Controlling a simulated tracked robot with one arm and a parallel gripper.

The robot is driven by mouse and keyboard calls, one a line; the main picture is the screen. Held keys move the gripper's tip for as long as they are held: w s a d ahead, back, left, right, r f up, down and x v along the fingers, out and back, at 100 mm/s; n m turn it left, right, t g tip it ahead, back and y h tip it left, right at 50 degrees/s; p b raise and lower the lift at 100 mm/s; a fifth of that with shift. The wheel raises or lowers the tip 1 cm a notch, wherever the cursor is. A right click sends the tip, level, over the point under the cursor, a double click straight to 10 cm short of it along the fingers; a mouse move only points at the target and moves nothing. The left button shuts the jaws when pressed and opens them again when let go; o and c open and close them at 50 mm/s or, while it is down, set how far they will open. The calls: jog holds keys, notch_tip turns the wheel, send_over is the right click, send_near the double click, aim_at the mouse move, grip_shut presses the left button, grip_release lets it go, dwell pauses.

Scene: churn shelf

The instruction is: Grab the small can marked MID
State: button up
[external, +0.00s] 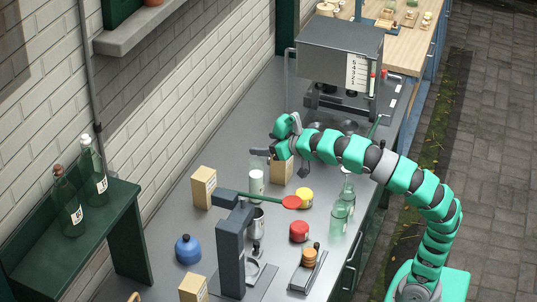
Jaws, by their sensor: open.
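I cannot read the word MID on anything in the external view, so I cannot tell which can is meant. Small round candidates on the grey counter are a yellow one (304,200), a red one (299,233) and a blue one with a knob (188,252). My gripper (283,160) is at the end of the green arm, pointing down over the counter's middle. It is open, just above or in front of a tan box (282,173); whether they touch is unclear. The yellow can is below and right of it.
A white-filled glass jar (256,184) stands left of my gripper. Green glass bottles (339,220) stand near the counter's right edge. A dark press with a lever (231,250), another tan box (203,188) and a grey machine (339,55) also take up room.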

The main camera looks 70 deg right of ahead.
aim_at(262, 218)
notch_tip(262, 218, down, 30)
jog(key=shift+f, duration=0.2)
jog(key=shift+x, duration=0.95)
jog(key=shift+r+b+x, duration=0.15)
jog(key=shift+b+x, duration=0.25)
jog(key=shift+x, duration=1)
jog(key=shift+r+b+x, duration=0.2)
jog(key=shift+b+x, duration=0.15)
jog(key=shift+x, duration=1)
jog(key=shift+w+d, duration=0.1)
jog(key=shift+w, duration=0.05)
jog(key=c, duration=1.1)
